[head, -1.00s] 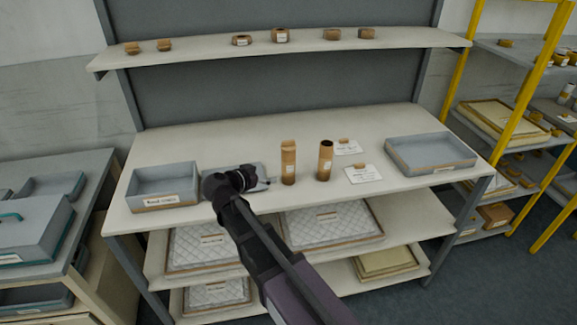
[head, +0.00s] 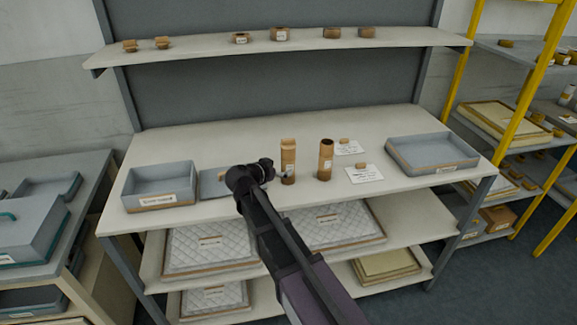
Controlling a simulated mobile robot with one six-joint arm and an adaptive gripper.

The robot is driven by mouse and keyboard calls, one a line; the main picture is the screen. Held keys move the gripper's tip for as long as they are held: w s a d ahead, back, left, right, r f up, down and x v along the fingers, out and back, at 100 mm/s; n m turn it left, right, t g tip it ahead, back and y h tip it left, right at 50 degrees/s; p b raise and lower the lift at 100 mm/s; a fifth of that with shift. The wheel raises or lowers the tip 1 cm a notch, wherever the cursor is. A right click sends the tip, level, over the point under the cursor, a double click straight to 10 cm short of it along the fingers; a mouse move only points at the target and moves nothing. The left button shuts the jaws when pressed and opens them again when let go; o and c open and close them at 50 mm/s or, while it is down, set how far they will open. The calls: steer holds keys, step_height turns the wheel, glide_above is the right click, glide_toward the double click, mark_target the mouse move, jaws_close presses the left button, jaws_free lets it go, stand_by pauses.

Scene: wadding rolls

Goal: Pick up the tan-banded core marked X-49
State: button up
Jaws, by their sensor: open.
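Two upright brown cylindrical cores stand on the workbench. The left core (head: 288,156) has a tan top and a pale label. The right core (head: 326,160) has a dark open top and a small pale label. The markings are too small to read, so I cannot tell which one is X-49. My gripper (head: 277,175) is open and empty, low over the bench, just left of the left core. Its fingers point right toward that core's lower part. I cannot tell whether they touch it or reach around it.
A grey labelled bin (head: 160,198) stands at the bench's left, with a flat grey tray (head: 212,190) partly behind my arm. White cards (head: 364,174) lie right of the cores. A shallow grey tray (head: 432,166) is at the right. Several short rolls sit on the upper shelf (head: 200,53).

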mark_target(283, 168)
steer(key=shift+b+x, duration=0.95)
steer(key=shift+x, duration=1.65)
steer(key=shift+a+f, duration=0.1)
steer(key=c, duration=1.2)
